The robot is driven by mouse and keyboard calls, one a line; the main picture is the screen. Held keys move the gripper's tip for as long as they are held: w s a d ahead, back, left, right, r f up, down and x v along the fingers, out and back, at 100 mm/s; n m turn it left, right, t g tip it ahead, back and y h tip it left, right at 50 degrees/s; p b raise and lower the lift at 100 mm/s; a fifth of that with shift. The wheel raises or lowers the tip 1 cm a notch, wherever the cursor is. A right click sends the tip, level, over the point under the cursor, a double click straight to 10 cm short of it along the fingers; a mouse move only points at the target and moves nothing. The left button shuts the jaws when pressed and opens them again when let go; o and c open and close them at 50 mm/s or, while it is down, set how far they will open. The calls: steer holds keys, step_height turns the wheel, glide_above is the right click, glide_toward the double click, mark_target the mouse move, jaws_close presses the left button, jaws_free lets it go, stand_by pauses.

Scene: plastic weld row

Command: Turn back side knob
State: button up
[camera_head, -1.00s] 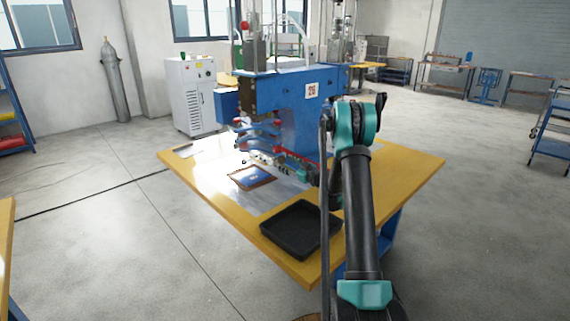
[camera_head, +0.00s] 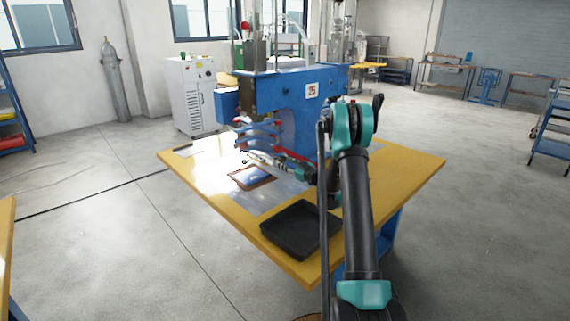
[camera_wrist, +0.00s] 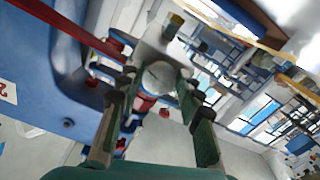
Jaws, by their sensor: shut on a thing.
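The blue welding machine (camera_head: 297,105) stands on a yellow-edged table. In the wrist view a round, pale knob (camera_wrist: 159,77) sits between the two fingers of my gripper (camera_wrist: 157,88), which is shut on it. A grey metal part with a cylindrical top lies just beyond the knob. Red parts (camera_wrist: 112,50) of the machine show to the left of the fingers. In the head view my gripper (camera_head: 256,157) reaches left along the front of the machine, under its red and blue arms; the knob is too small to make out there.
A black tray (camera_head: 291,251) and a blue-and-brown panel (camera_head: 250,178) lie on the table (camera_head: 407,184) in front of the machine. A white cabinet (camera_head: 192,96) stands behind to the left. The floor around the table is clear.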

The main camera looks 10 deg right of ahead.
steer(key=shift+s+m, duration=0.1)
steer(key=shift+m, duration=2.8)
steer(key=o, duration=1.1)
steer(key=shift+o, duration=0.2)
steer(key=v, duration=1.2)
